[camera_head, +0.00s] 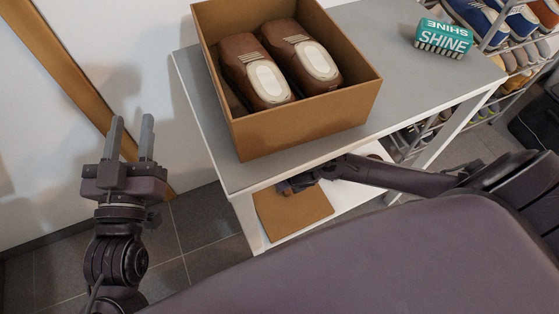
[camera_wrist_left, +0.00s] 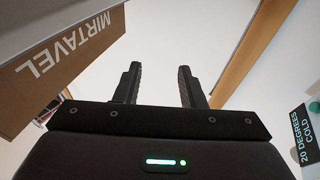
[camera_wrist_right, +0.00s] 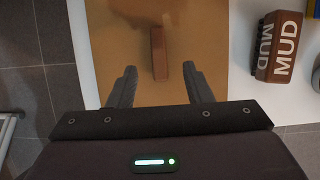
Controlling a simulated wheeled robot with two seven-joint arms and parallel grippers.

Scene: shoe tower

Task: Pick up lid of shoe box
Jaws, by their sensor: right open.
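The brown cardboard lid (camera_head: 300,212) lies flat on the white lower shelf, under the table's top. In the right wrist view the lid (camera_wrist_right: 205,35) has a raised brown bar (camera_wrist_right: 158,52) on it, like a handle. My right gripper (camera_wrist_right: 160,72) is open over the lid, and the bar lies between and just beyond its fingertips. I cannot tell whether the fingers touch it. In the head view the right gripper (camera_head: 290,185) is partly hidden below the tabletop. My left gripper (camera_head: 131,128) is open and empty, left of the table.
The open shoe box (camera_head: 300,123) with two brown shoes stands on the grey tabletop (camera_head: 385,55). A green SHINE brush (camera_head: 443,38) lies at the back right, near a shoe rack (camera_head: 515,70). A brown MUD brush (camera_wrist_right: 283,47) is right of the lid.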

